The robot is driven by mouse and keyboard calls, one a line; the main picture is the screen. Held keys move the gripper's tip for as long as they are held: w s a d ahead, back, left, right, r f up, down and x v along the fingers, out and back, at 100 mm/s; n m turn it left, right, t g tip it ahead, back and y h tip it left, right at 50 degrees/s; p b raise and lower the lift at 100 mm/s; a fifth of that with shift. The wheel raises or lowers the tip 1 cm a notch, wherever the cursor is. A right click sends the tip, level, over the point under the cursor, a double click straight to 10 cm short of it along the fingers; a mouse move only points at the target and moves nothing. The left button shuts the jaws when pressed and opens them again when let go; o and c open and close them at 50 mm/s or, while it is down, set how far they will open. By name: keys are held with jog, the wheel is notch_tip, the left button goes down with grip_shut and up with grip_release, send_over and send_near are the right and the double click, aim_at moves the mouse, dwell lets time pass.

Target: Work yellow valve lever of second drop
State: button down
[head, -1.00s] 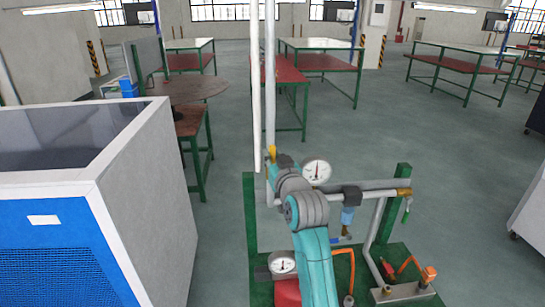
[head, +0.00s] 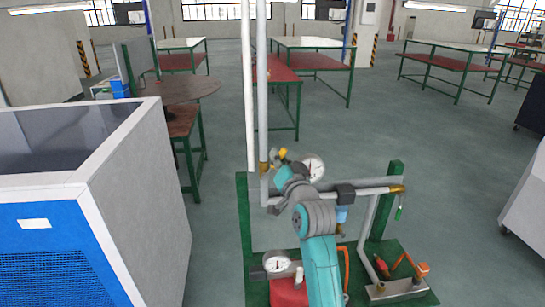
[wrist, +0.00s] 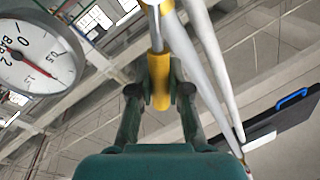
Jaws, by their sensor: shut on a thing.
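The yellow valve lever (wrist: 158,92) shows in the wrist view, with its end between the two dark green fingers of my gripper (wrist: 159,90). My gripper is shut on it. In the head view a yellow part (head: 282,154) shows just right of the vertical pipe (head: 263,100), above my teal and grey wrist. My arm hides the fingers and much of the valve there. A brass-coloured fitting (head: 263,166) is on the pipe beside it.
A pressure gauge (head: 314,166) is close to my wrist, also large in the wrist view (wrist: 36,58). Another gauge (head: 276,262) is lower. A blue-fronted cabinet (head: 140,200) stands left; open floor lies right.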

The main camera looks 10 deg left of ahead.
jog(key=d+f+m+t+h, duration=0.1)
jog(key=d+f+m, duration=0.1)
jog(key=m, duration=0.5)
jog(key=w+d+f+m+t+h, duration=0.1)
jog(key=f+m, duration=0.3)
jog(key=m, duration=0.3)
jog(key=shift+d+f+h, duration=0.3)
jog(key=shift+d+h, duration=0.05)
jog(key=shift+h, duration=0.05)
jog(key=shift+f, duration=0.1)
jog(key=c, duration=1.1)
grip_release()
jog(key=v, duration=1.2)
jog(key=shift+f, duration=0.1)
